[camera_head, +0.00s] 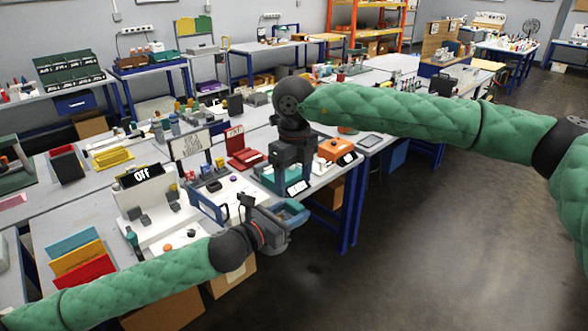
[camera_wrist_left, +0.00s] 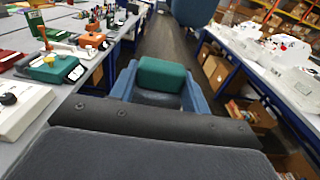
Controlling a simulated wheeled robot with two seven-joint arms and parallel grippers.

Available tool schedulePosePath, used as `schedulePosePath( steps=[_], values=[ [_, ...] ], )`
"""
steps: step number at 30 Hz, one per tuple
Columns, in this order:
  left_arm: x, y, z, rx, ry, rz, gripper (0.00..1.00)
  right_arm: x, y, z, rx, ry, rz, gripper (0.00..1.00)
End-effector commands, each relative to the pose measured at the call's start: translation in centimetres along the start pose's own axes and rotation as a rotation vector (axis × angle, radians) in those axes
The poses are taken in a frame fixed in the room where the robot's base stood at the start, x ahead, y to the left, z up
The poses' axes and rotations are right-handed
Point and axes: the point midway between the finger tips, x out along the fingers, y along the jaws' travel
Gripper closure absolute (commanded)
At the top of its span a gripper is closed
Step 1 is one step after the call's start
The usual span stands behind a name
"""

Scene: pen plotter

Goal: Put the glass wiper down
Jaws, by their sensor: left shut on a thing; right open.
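My left gripper (camera_head: 288,214) is shut on a small green block, which appears to be the glass wiper (camera_wrist_left: 162,76). In the left wrist view the block sits between two blue-grey fingers. In the head view it is largely hidden by the gripper. The left gripper is held out beside the front edge of the workbench (camera_head: 238,190), with the aisle floor beyond it in the wrist view. My right gripper (camera_head: 292,180) is open and points down over the bench, close to a teal device (camera_head: 268,178); contact cannot be told.
A white plotter station with an "OFF" sign (camera_head: 142,175) stands left of the left gripper. An orange device (camera_head: 336,150) and a red stand (camera_head: 243,155) sit farther back. Cardboard boxes (camera_head: 232,277) stand below the bench. The floor (camera_head: 400,240) is clear to the right.

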Motion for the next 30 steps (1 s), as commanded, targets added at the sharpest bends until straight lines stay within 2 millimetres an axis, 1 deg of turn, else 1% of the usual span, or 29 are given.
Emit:
schedulePosePath(
  steps=[1,9,15,21,30],
  values=[
    [0.0,0.0,0.0,0.0,0.0,0.0,0.79,1.0,0.0,-0.1,0.0,0.003,0.0,0.34],
    [0.0,0.0,0.0,0.0,0.0,0.0,0.79,5.2,0.0,0.0,0.0,0.001,0.002,0.34],
    [0.0,0.0,0.0,0.0,0.0,0.0,0.79,7.7,0.0,0.0,0.0,0.0,0.001,0.34],
    [0.0,0.0,0.0,0.0,0.0,0.0,0.79,9.0,0.0,0.0,0.0,0.001,0.001,0.34],
    [0.0,0.0,0.0,0.0,0.0,0.0,0.79,9.2,0.0,0.0,-0.001,0.0,0.001,0.34]
  ],
)
